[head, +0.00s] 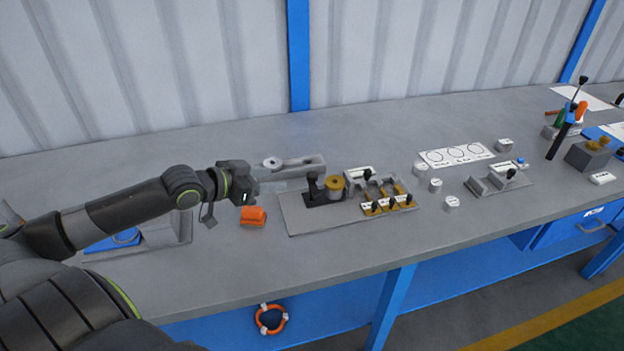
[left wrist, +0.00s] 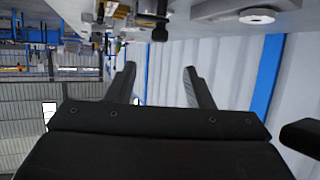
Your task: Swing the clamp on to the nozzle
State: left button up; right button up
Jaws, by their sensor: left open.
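A grey base plate (head: 300,222) lies on the bench in the middle of the head view. On it stands a black clamp-like part (head: 314,187) with an upright stub. Right beside it is a brass round piece (head: 335,183) with a flat top, which looks like the nozzle. I cannot tell whether the two touch. My left gripper (head: 250,184) is left of the plate, above the bench and apart from these parts. In the left wrist view its fingers (left wrist: 160,80) are spread with nothing between them. My right gripper is not in view.
Several small black-handled clamps (head: 387,206) sit on the plate's right part. An orange block (head: 253,216) lies below my left gripper. A grey bar with a pale disc (head: 272,163) is behind it. White cylinders (head: 451,205) stand further right; the bench front is mostly clear.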

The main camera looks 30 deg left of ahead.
pick_arm(q)
send_near(309, 175)
jog(key=w, duration=0.2)
jog(key=x, duration=0.9)
jog(key=shift+d+f, duration=0.35)
jog(key=shift+f, duration=0.05)
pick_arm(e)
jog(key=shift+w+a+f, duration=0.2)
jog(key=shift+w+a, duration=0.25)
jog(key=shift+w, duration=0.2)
